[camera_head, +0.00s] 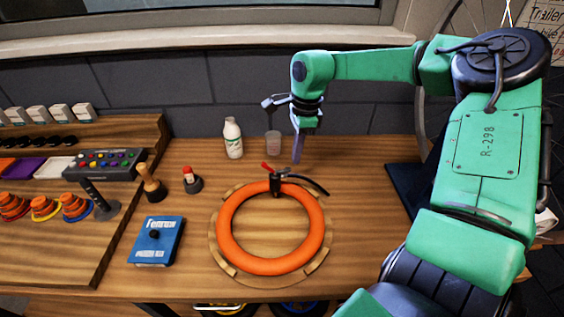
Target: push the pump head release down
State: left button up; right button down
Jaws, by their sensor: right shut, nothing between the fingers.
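The pump head (276,185) is a small black piece with a dark hose, at the far edge of an orange tyre ring (233,256) lying flat on the bench. Its red release lever (267,169) sticks up to the upper left. My right gripper (296,155) is shut and empty, pointing down, a little above and to the right of the red lever and apart from it in the picture. My left gripper is not in view.
A white bottle (233,138) and a clear cup (273,143) stand behind the ring. The bench right of the ring is clear.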

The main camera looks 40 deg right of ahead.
notch_tip(320, 180, up, 14)
jog(key=d+b, duration=0.1)
jog(key=shift+s+d+r, duration=0.2)
jog(key=shift+s, duration=0.25)
